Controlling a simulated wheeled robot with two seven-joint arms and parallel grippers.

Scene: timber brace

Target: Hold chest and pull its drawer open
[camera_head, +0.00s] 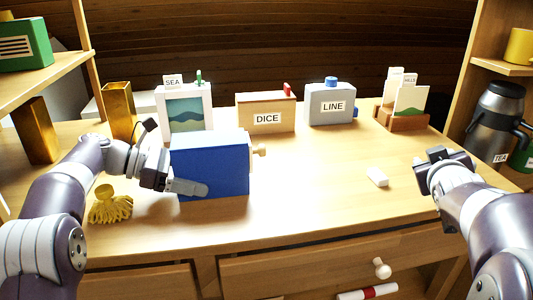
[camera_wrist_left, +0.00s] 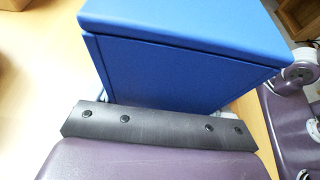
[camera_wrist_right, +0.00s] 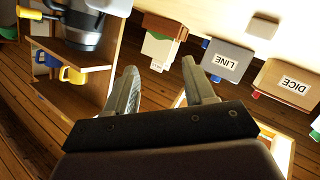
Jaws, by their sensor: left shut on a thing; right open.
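A blue chest (camera_head: 212,167) stands on the wooden table, left of the middle, with a cream knob (camera_head: 260,150) on its right side. My left gripper (camera_head: 190,188) is shut on the chest near its left end; one finger lies along the front face. In the left wrist view the chest (camera_wrist_left: 180,70) fills the space beyond the gripper, and the fingertips are hidden behind the palm edge. My right gripper (camera_head: 440,165) is open and empty above the right part of the table, well away from the knob. Its two spread fingers show in the right wrist view (camera_wrist_right: 163,90).
Behind the chest stand a SEA picture box (camera_head: 184,108), a DICE box (camera_head: 266,113), a LINE box (camera_head: 330,104) and a card holder (camera_head: 402,119). A white block (camera_head: 377,177) lies right of centre. A yellow tassel (camera_head: 110,206) lies at left.

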